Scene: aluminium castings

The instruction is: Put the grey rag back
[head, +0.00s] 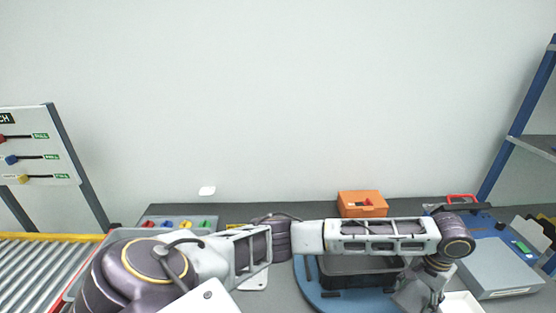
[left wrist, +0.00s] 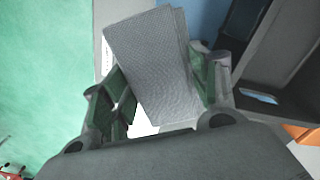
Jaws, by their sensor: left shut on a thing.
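The grey rag (left wrist: 150,62) is a folded, finely textured cloth in the left wrist view. My left gripper (left wrist: 162,100) is shut on it, with a green-padded finger on each side. In the head view my left arm reaches across to the right, and its gripper (head: 422,297) points down near the lower edge, right of a dark tray (head: 360,282). I cannot make out the rag in the head view. My right gripper is not in view.
The dark tray stands on a round blue base (head: 312,298). An orange box (head: 362,205) is behind my forearm. A grey case (head: 495,272) is at the right, and a white tray (head: 462,303) is beside my gripper. A roller conveyor (head: 40,265) is at the left.

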